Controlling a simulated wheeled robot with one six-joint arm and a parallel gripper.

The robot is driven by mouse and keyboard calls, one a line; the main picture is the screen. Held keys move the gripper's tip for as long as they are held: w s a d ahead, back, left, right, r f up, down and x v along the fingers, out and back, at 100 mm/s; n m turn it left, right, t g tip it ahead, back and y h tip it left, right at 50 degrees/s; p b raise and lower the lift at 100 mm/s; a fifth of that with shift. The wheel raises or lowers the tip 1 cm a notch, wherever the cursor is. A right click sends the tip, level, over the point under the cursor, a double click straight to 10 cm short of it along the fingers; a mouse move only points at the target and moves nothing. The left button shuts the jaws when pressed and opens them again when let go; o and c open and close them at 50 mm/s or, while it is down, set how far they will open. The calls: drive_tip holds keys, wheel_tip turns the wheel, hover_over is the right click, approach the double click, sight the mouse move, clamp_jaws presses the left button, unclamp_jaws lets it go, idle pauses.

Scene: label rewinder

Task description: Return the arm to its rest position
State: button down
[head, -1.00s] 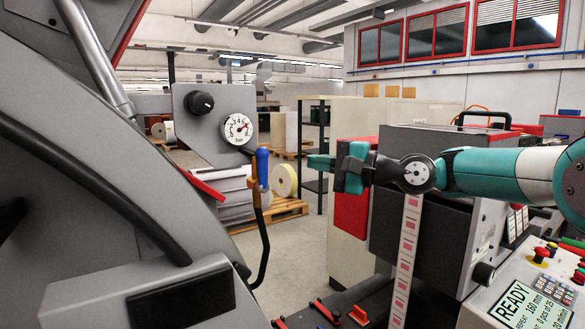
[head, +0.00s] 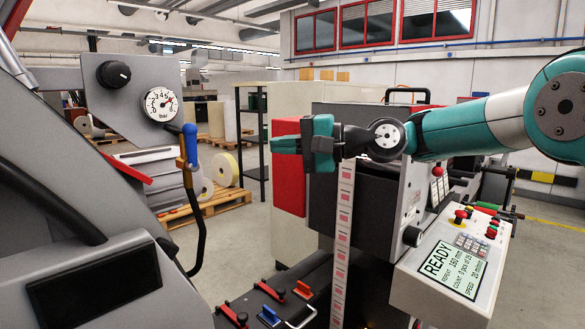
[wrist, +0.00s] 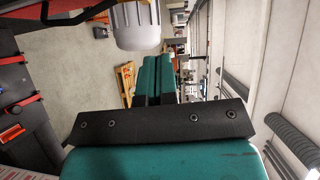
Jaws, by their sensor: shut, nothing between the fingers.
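My gripper (head: 288,145) is in the head view, at the end of my teal and white arm, which reaches in from the right edge. It points left and is shut and empty. It is in front of the red and dark grey machine housing, above the printed label web (head: 343,235). A clear gap separates it from the blue-handled valve (head: 190,150) on its left. In the wrist view my teal fingers (wrist: 155,80) lie together with nothing between them.
A pressure gauge (head: 161,104) and black knob (head: 114,74) sit on a grey bracket at the left. The control panel (head: 450,265) reads READY at lower right. Red and blue clamps (head: 270,316) stand on the bed below. Open floor and a pallet (head: 205,213) lie behind.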

drive_tip(key=s+d+f+n+g+h, duration=0.1)
drive_tip(key=s+d+f+n+h, duration=0.2)
drive_tip(key=s, duration=0.7)
drive_tip(key=s+d+f+n+g+h, duration=0.1)
drive_tip(key=s+d+f+n+h, duration=0.1)
drive_tip(key=s+d+f+h, duration=0.3)
drive_tip(key=s+d+f+n+g+h, duration=0.1)
drive_tip(key=s+d+f+n+h, duration=0.2)
drive_tip(key=s+d+f, duration=0.5)
drive_tip(key=s+d+h, duration=0.1)
drive_tip(key=s+d, duration=0.1)
drive_tip(key=s, duration=0.7)
drive_tip(key=shift+d+n+h, duration=0.3)
drive_tip(key=shift+d+h, duration=0.1)
drive_tip(key=shift+s, duration=0.1)
